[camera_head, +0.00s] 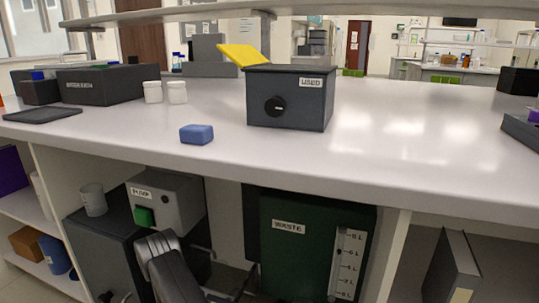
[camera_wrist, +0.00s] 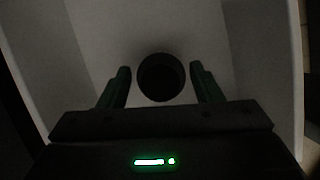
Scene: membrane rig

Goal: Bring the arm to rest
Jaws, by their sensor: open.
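My gripper (camera_wrist: 160,72) shows in the wrist view with its two dark green fingers apart. A dark round thing (camera_wrist: 161,78) shows between the fingers, against a pale grey surface. I cannot tell what it is or how far it lies from the fingertips. Nothing is seen touching the fingers. In the head view, part of my arm shows low in front of the bench, before the pump box (camera_head: 168,203); my gripper is not seen there.
Below are a green waste tank (camera_head: 300,255) and a grey cup (camera_head: 93,200). The bench's right half is mostly clear.

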